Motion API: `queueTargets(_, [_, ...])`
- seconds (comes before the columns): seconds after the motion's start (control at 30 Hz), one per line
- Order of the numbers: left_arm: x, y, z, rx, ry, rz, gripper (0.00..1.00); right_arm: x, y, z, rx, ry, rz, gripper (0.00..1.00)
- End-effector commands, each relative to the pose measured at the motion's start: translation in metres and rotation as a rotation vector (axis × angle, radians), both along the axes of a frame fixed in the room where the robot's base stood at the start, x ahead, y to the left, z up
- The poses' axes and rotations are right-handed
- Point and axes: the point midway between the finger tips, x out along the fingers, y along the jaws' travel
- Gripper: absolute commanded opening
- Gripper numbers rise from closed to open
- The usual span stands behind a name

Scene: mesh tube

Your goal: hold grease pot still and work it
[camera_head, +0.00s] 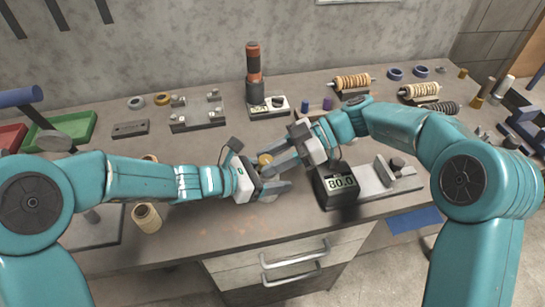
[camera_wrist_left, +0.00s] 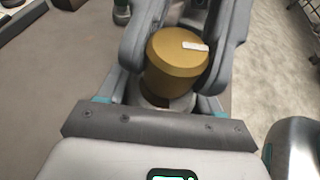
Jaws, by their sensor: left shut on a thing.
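The grease pot shows in the left wrist view as a short cylinder with a gold top (camera_wrist_left: 177,62) and a small white mark on it. A grey lower part shows beneath the gold. My left gripper (camera_wrist_left: 180,50) is shut on the pot, with one finger on each side. In the head view the gold top (camera_head: 265,159) shows small between my two grippers. My left gripper (camera_head: 268,180) reaches it from the left. My right gripper (camera_head: 283,157) is close beside it from the right; its fingers overlap in view, so its opening is unclear.
A dark display box reading 80.0 (camera_head: 341,183) stands just right of the grippers. A tan spool (camera_head: 147,218) stands at the front left. A green tray (camera_head: 66,131), fixture plate (camera_head: 197,118) and red-black cylinder (camera_head: 253,68) are behind. The front middle of the bench is clear.

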Motion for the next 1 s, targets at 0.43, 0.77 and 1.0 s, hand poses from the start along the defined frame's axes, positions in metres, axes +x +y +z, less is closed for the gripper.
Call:
queueTargets(0.43, [0.0,0.0,0.0003,-0.001,0.0,0.0,0.23,-0.0016,-0.0004,0.0004,0.001,0.0,-0.139,0.04])
queueTargets(0.77, [0.0001,0.0001,0.0002,0.0,0.0,0.0,0.23,-0.0017,-0.0006,0.0004,0.0,0.0,-0.139,0.6])
queueTargets(1.0, [0.0001,0.0,0.0004,-0.001,0.0,0.0,0.23,-0.0012,-0.0041,0.0018,0.0,-0.001,-0.138,0.6])
